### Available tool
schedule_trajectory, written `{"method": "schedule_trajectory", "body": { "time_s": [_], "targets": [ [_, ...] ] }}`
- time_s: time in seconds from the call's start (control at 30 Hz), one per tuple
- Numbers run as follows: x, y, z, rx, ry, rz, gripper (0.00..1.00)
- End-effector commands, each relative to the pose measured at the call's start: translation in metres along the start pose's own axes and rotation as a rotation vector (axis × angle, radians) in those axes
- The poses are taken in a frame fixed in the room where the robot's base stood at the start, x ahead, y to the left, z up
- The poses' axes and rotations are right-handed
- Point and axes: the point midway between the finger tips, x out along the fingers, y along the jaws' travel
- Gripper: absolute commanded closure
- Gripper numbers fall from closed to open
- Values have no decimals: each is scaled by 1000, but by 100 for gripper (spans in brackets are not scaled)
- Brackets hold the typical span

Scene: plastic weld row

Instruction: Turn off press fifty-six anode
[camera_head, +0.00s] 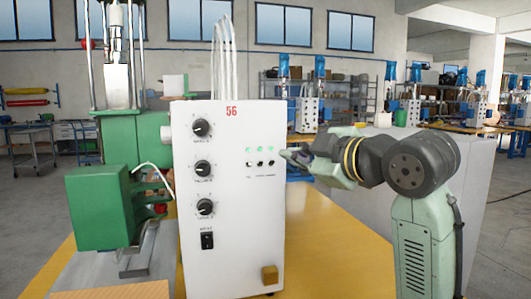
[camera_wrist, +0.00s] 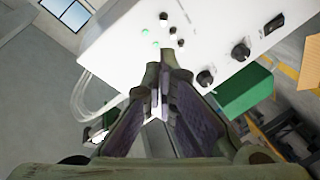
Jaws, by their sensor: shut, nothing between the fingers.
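The white press control box (camera_head: 228,205) carries a red 56 at its top. Its front has a row of three green lights (camera_head: 260,150) above three small dark switches (camera_head: 260,163); the labels beneath are too small to read. In the wrist view, the switches (camera_wrist: 168,27) and two green lights (camera_wrist: 156,45) show just beyond the fingertips. My gripper (camera_head: 284,153) is shut and empty at the box's right edge, beside the rightmost light and switch. Its fingers (camera_wrist: 166,58) point at the panel in the wrist view. I cannot tell whether they touch it.
Three black knobs (camera_head: 203,168) and a black rocker switch (camera_head: 207,240) line the panel's left side. A green press (camera_head: 103,205) stands left of the box. The yellow table (camera_head: 330,240) is clear to the right. A grey cabinet (camera_head: 475,175) stands behind my arm.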

Motion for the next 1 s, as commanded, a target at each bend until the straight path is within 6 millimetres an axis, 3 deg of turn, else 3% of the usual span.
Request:
{"method": "schedule_trajectory", "body": {
  "time_s": [0.33,0.47,0.8,1.0],
  "targets": [
    [0,0,-1,-4,1,-3,100],
    [9,1,-2,-3,1,-3,100],
    [68,1,-3,-1,2,-4,100],
    [92,1,-1,-1,1,-3,100]
  ]
}}
